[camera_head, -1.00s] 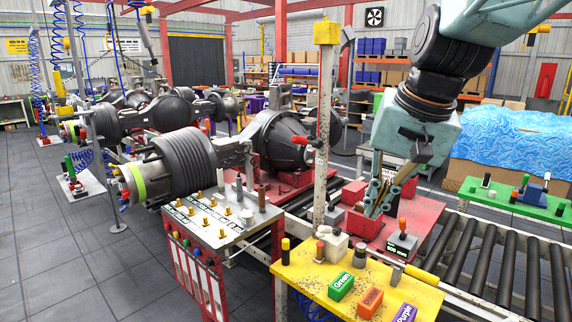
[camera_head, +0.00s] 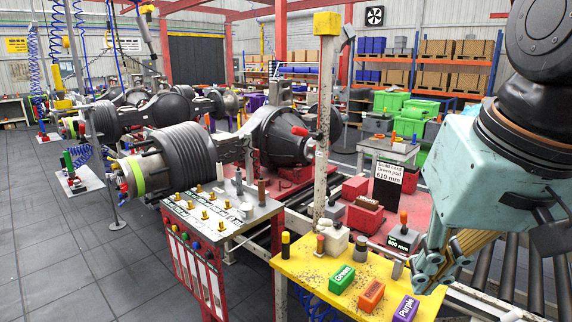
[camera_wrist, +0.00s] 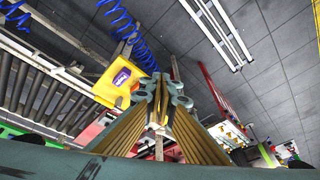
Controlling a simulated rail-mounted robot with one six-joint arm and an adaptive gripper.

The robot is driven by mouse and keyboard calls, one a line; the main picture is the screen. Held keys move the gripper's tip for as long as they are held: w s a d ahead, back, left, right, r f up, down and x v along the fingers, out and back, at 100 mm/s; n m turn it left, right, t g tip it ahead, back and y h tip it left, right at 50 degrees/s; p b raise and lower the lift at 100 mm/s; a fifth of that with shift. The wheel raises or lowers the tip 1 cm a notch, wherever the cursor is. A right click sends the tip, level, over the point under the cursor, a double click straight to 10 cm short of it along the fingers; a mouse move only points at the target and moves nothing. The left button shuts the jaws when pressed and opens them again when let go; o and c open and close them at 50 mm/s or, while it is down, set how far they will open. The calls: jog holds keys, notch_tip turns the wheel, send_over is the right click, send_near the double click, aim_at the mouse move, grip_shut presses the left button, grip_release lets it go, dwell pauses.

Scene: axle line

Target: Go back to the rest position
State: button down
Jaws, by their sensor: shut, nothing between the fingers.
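My gripper (camera_head: 432,272) hangs at the right of the head view, pointing down beside the right end of the yellow table (camera_head: 330,262), near the purple block (camera_head: 406,308). In the wrist view my gripper (camera_wrist: 162,92) has its fingertips together with nothing between them. I cannot tell its exact height above the table. My arm's wrist covers the right side of the head view and hides part of the roller conveyor.
A green block (camera_head: 342,279) and an orange block (camera_head: 371,294) lie on the yellow table. A sign reading "Build card Green pad 610 mm" (camera_head: 387,184) stands behind. An upright post (camera_head: 326,130) rises left of my gripper. An axle (camera_head: 280,138) lies further left.

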jog(key=s+d+f+n+b, duration=0.1)
jog(key=s+f, duration=0.3)
jog(key=s, duration=0.5)
jog(key=shift+d, duration=0.1)
dwell(2.3)
